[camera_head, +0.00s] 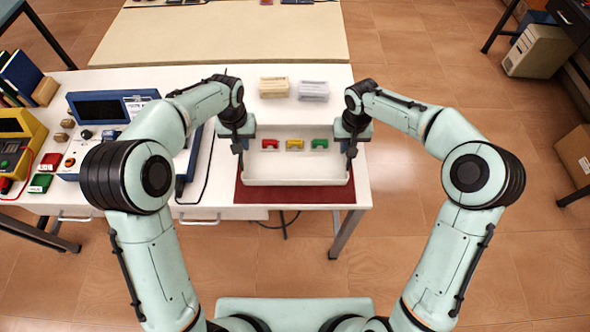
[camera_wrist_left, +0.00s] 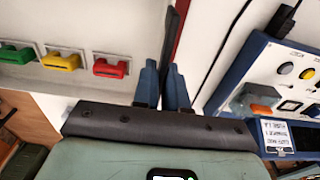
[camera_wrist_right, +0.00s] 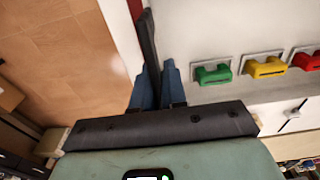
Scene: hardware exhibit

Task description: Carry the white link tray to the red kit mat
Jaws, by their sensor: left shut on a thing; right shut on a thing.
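The white link tray (camera_head: 300,177) is at the front of the white table, over the red kit mat (camera_head: 298,194). The mat shows along the tray's front and sides; I cannot tell whether the tray touches it. The tray holds a red link (camera_head: 270,144), a yellow link (camera_head: 295,144) and a green link (camera_head: 319,143) in a row. My left gripper (camera_head: 239,146) is shut on the tray's left end. My right gripper (camera_head: 351,147) is shut on its right end. Both wrist views show dark handle pieces between the fingers (camera_wrist_left: 162,78) (camera_wrist_right: 155,76).
Behind the tray stand a tan block (camera_head: 274,88) and a pale grey block (camera_head: 313,91). A blue instrument panel (camera_head: 186,160) and a yellow meter (camera_head: 17,145) are on the left. A dark cable (camera_head: 205,165) lies left of the mat.

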